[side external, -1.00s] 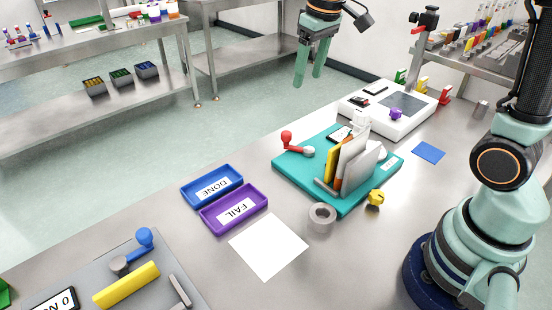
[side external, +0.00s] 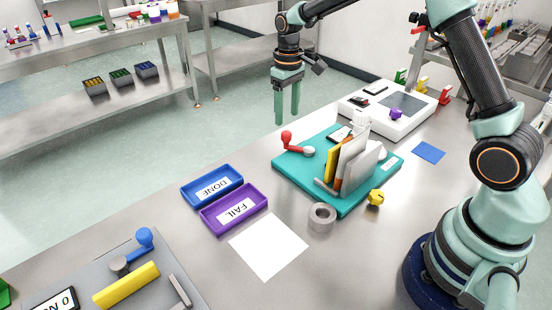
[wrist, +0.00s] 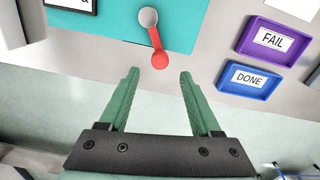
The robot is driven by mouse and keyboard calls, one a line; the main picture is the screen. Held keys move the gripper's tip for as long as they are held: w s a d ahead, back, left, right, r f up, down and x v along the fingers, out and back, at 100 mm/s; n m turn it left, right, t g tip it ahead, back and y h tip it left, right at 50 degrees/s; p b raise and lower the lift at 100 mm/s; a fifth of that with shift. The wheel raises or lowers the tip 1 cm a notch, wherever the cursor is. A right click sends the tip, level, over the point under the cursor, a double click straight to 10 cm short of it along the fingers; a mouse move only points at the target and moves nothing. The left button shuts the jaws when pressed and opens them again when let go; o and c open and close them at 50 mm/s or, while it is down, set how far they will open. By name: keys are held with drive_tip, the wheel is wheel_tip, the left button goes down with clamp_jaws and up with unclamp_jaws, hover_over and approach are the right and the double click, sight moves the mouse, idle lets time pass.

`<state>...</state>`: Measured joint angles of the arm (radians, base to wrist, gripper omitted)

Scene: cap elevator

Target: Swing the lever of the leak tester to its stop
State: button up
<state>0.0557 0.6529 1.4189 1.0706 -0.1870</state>
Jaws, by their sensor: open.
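A teal base plate (side external: 350,207) carries a red lever (side external: 296,145) with a round red knob at its free end and a pale pivot. In the wrist view the red lever (wrist: 155,40) points from its pivot toward my gripper (wrist: 159,73). My gripper (side external: 287,118) is open and empty, fingers pointing down, above and beyond the red knob; the knob shows just ahead of the gap between the fingertips, with no visible contact. A second lever, blue (side external: 144,238), is on a grey plate (side external: 190,300) at front left. No label reads leak tester.
Upright yellow and white panels (side external: 358,165) stand on the teal plate. A blue DONE tray (side external: 212,187) and a purple FAIL tray (side external: 234,210) lie to its left. A grey ring (side external: 321,217), yellow part (side external: 376,198) and white sheet (side external: 268,246) lie in front.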

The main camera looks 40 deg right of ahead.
sight(286, 133)
wheel_tip(286, 133, down, 6)
drive_tip(key=shift+f, duration=0.1)
idle(0.4)
clamp_jaws()
idle(1.2)
